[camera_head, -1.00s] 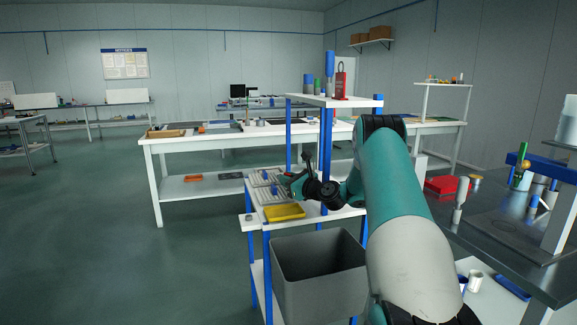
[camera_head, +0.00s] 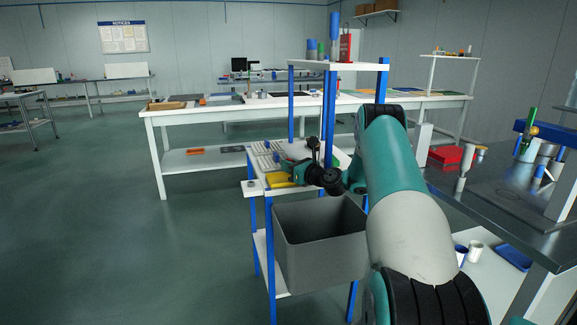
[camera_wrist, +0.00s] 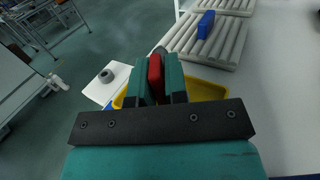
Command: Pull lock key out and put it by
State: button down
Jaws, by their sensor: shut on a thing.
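My gripper (camera_wrist: 157,85) is shut on a red block-like piece, the lock key (camera_wrist: 155,72), in the wrist view. A dark grey tip shows beyond its red part. The key is held above a yellow tray (camera_wrist: 206,91), apart from the ribbed grey panel (camera_wrist: 222,48). A blue block (camera_wrist: 206,24) stands on that panel. In the head view my gripper (camera_head: 290,166) is over the yellow tray (camera_head: 280,181) on the low white table; the key cannot be made out there.
A large grey bin (camera_head: 318,240) stands below, in front of the table. Blue posts (camera_head: 329,110) carry a shelf (camera_head: 338,65) above. A dark bench (camera_head: 500,190) is on the right.

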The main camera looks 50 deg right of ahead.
jog(key=shift+f, duration=0.55)
jog(key=c, duration=1.1)
grip_release()
jog(key=shift+s+a+b, duration=0.2)
jog(key=shift+s+b, duration=5.8)
jog(key=shift+s, duration=2.75)
